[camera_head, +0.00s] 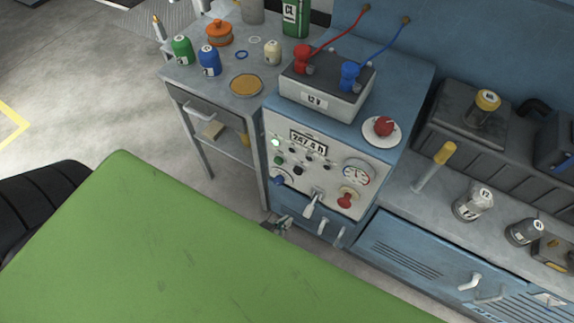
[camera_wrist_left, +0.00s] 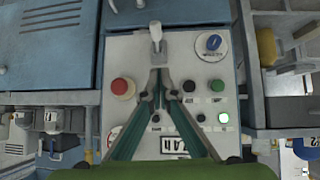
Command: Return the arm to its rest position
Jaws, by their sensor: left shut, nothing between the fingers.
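My left gripper (camera_head: 283,224) shows at the lower left of the blue control cabinet (camera_head: 333,230), low in front of it. I cannot tell whether the fingers touch the panel. My right gripper is not in view.
A battery box (camera_head: 322,92) with red and blue clamps stands on the cabinet. A grey side table (camera_head: 190,75) at left holds bottles and an orange pot (camera_head: 219,34). A workbench (camera_head: 440,200) at right holds jars. Bare floor (camera_head: 110,110) lies left of the side table.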

